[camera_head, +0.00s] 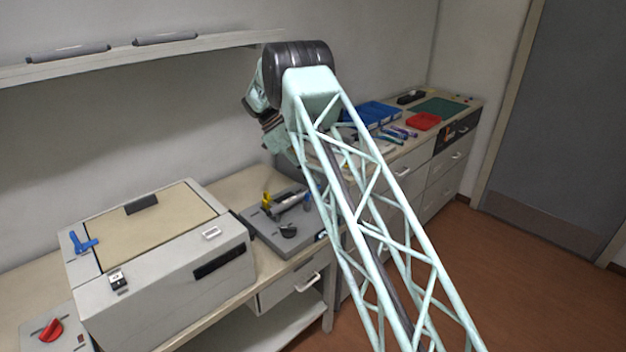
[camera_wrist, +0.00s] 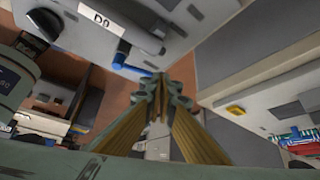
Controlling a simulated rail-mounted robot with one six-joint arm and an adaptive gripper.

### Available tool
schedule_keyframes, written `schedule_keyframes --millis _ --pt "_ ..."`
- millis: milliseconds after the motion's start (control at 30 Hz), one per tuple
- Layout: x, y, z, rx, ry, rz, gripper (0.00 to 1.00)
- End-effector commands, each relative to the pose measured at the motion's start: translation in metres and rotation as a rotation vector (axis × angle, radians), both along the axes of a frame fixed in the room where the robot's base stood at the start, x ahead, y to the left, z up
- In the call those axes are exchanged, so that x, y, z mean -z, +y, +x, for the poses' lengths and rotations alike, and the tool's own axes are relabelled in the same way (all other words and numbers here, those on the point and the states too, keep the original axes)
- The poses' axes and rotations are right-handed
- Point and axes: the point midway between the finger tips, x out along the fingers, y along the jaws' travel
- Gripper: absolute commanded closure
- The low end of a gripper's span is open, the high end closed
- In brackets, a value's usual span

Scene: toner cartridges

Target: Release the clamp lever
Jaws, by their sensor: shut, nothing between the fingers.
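The grey fixture (camera_head: 262,236) on the bench in the head view carries a yellow lever (camera_head: 266,200), a cylinder (camera_head: 290,202) and a black knob (camera_head: 288,230). A small blue part (camera_head: 307,202) stands at its right side. In the wrist view, a blue lever (camera_wrist: 128,66) sticks out from a grey body with a white label (camera_wrist: 100,18). My gripper (camera_wrist: 160,82) is shut and empty, its tips close to the right end of that blue lever; contact cannot be told. In the head view my arm hides the fingertips. Which lever is the clamp lever is not clear.
A large grey box (camera_head: 170,290) with another blue lever (camera_head: 82,242) stands left of the fixture. A red knob (camera_head: 48,330) is at far left. Blue bins (camera_head: 372,113) and a red tray (camera_head: 423,121) sit on the right bench. A shelf (camera_head: 215,42) runs above.

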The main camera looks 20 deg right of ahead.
Motion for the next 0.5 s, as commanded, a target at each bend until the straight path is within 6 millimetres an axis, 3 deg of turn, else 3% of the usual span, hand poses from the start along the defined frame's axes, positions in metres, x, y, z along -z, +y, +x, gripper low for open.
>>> schedule_keyframes --millis 500 --pt "-0.0094 0.0015 0.0057 -0.001 -0.001 0.000 1.00"
